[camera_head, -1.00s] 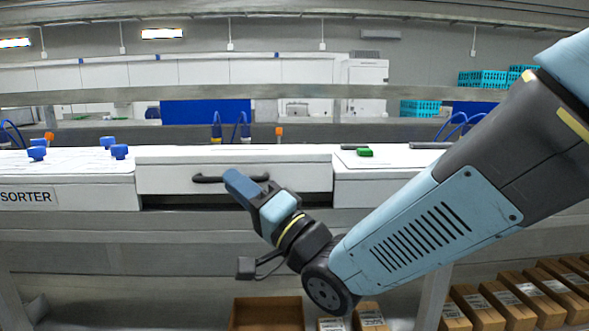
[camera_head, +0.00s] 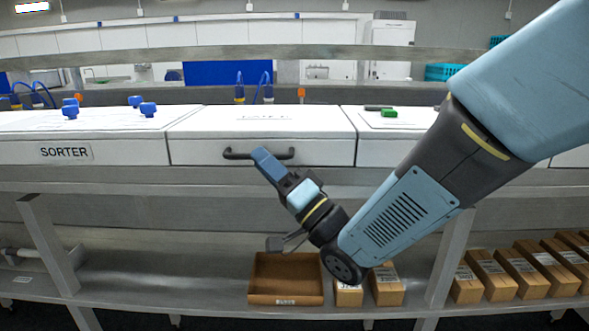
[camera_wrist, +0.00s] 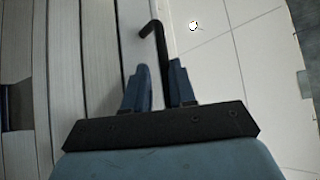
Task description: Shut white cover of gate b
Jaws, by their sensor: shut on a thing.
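The white cover (camera_head: 312,153) is a long white box-like lid with a black bar handle (camera_head: 237,154) on its front. It lies level between the neighbouring white panels, and no dark gap shows under its front edge. Faint lettering on its top is too small to read. My gripper (camera_head: 260,153) is at the middle of the handle, shut on it. In the wrist view the handle (camera_wrist: 157,38) runs down between the two blue fingers of my gripper (camera_wrist: 160,78); the part deep between the fingers is hidden.
Left is a white panel marked SORTER (camera_head: 65,152) with several blue knobs (camera_head: 148,109). Right is a white panel with a green piece (camera_head: 390,113). Below, a shelf holds an open brown box (camera_head: 286,299) and several closed cartons (camera_head: 520,278). A metal rail (camera_head: 120,64) crosses behind.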

